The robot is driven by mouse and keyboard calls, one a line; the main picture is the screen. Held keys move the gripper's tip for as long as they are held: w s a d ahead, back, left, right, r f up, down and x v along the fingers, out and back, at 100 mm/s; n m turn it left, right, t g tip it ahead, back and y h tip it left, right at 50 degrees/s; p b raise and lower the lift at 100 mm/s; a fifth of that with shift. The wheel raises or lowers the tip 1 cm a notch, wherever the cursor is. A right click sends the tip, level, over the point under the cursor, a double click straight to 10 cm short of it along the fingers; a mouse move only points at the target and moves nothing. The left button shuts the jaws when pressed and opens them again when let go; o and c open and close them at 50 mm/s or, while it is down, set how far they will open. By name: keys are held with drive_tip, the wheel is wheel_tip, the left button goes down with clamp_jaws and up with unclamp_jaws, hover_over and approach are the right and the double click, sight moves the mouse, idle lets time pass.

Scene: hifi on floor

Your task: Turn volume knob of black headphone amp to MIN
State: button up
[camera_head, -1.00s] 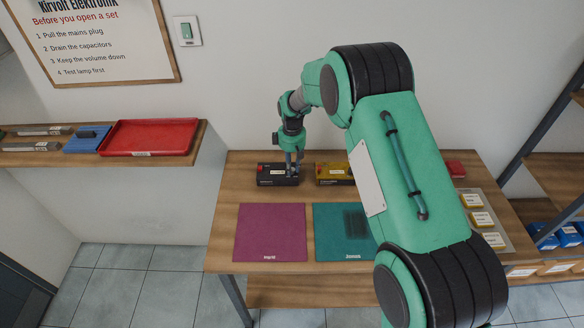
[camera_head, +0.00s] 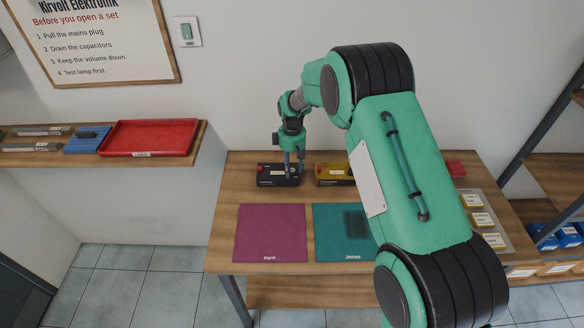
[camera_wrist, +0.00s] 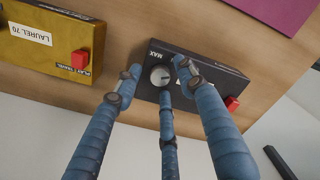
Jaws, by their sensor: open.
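The black headphone amp (camera_head: 266,180) stands on the wooden bench, partly behind my gripper (camera_head: 293,168). In the wrist view, the black amp (camera_wrist: 211,77) shows a round silver volume knob (camera_wrist: 160,75) with a "MAX" label beside it and a red button (camera_wrist: 232,103) at the other end. My gripper's three blue fingers (camera_wrist: 158,82) are spread open around the knob. Contact with it cannot be made out. The MIN mark and the amp's name label are not readable here. The exact pointer direction is unclear.
A gold amp (camera_head: 333,174) labelled "LAUREL 70" (camera_wrist: 42,42) stands close beside the black one. A purple mat (camera_head: 270,230) and a teal mat (camera_head: 330,225) lie in front. A red tray (camera_head: 150,137) sits on the left shelf. The wall is close behind.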

sight(292, 170)
wheel_tip(292, 170, up, 12)
idle(0.6)
drive_tip(key=shift+f, duration=0.1)
idle(0.4)
drive_tip(key=s+d+r+m+t+b, duration=0.1)
drive_tip(key=s+d+r+m+b, duration=0.15)
drive_tip(key=s+d+r, duration=0.55)
drive_tip(key=s+d+r+m+t+b, duration=0.2)
drive_tip(key=s+d+r+m, duration=0.25)
drive_tip(key=s+r, duration=0.75)
drive_tip(key=s+d+f+m+t+b, duration=0.1)
drive_tip(key=s+d, duration=0.1)
drive_tip(key=s, duration=0.7)
drive_tip(key=s+d+f+m+b, duration=0.1)
drive_tip(key=s+d+m+b, duration=0.1)
drive_tip(key=s, duration=0.7)
drive_tip(key=s+d+f+m+t+b, duration=0.1)
drive_tip(key=s+d+m, duration=0.1)
drive_tip(key=s, duration=0.8)
drive_tip(key=shift+d+f+t, duration=0.3)
drive_tip(key=shift+d, duration=0.55)
drive_tip(key=shift+w+r, duration=0.1)
